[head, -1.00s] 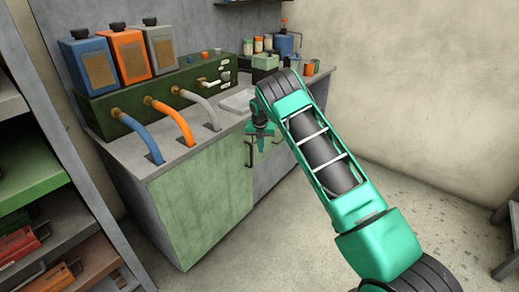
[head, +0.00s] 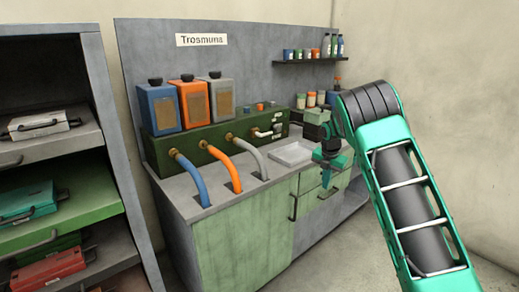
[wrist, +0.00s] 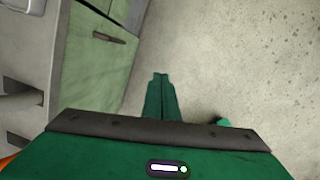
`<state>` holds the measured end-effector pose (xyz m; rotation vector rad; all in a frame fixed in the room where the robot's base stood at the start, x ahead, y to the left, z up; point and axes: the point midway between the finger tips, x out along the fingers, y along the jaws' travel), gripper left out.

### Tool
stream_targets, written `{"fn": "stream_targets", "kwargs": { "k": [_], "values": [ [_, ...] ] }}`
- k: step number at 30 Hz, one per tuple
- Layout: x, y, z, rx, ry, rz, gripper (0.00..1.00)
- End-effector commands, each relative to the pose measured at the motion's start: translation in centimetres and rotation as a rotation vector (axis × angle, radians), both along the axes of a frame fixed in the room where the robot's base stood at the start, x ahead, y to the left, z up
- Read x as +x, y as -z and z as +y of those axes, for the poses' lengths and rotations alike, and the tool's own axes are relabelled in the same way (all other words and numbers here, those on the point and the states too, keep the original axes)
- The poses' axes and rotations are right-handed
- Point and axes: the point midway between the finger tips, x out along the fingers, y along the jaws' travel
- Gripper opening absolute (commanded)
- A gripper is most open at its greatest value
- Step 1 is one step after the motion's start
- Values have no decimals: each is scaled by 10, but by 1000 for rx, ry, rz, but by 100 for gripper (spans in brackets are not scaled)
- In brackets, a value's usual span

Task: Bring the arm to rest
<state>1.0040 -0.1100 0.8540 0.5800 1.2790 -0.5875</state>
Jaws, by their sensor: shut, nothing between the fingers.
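My arm is green and black and rises on the right of the head view, bent at its top. My gripper (head: 327,178) hangs from it in front of the cabinet (head: 245,235), near the counter's front edge. In the wrist view my gripper (wrist: 160,78) points down with its two green fingers together and nothing between them. Pale speckled floor lies below the fingers. The cabinet's green door (wrist: 100,45) with its dark handle is to their left, apart from them.
The counter bears a white tray (head: 291,153), a green manifold box (head: 213,136) with blue, orange and grey hoses, and three canisters. A shelf rack (head: 60,160) with cases stands at the left. A small wall shelf (head: 306,61) holds bottles. Floor below the gripper is clear.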

Motion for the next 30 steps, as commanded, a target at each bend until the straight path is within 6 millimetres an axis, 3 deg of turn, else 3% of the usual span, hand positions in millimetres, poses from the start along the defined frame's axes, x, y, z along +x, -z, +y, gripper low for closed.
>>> {"fn": "stream_targets", "kwargs": {
  "k": [1, 6, 15, 24, 30],
  "values": [
    [-15, -18, -14, 25, 106, -8, 0],
    [-69, -60, -49, 103, 477, -20, 0],
    [-182, -116, -86, 223, 1100, -21, 0],
    [-309, -145, -98, 303, 1691, -9, 0],
    [-397, -151, -94, 326, 2075, -6, 0]
  ]
}}
